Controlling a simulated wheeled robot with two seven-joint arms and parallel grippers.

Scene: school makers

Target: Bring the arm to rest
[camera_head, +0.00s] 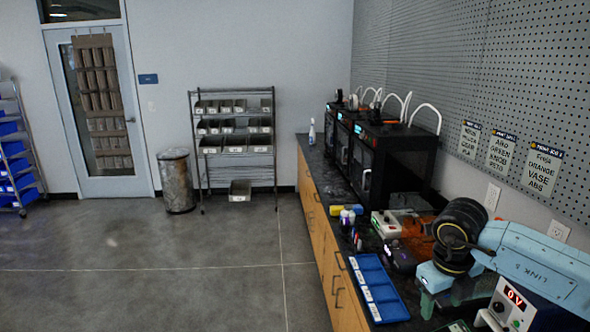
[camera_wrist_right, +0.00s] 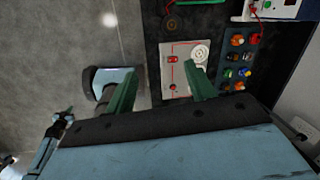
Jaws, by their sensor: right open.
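My right arm (camera_head: 530,262) is light blue with black joints and reaches in from the right, over the dark counter (camera_head: 335,195). Its gripper (camera_head: 428,300) shows partly at the counter's near end, right of the blue tray (camera_head: 392,306). In the right wrist view the two green fingers of this gripper (camera_wrist_right: 162,85) are apart, with nothing held between them. Beyond the fingertips lies a pale panel with red lines and a round white part (camera_wrist_right: 180,72). My left gripper does not show in the head view.
A boxed device with a red display (camera_head: 512,306) stands close by the right arm. Small bottles (camera_head: 347,218) and a grey-white box (camera_head: 386,224) stand behind the tray. Black printers (camera_head: 385,160) line the back.

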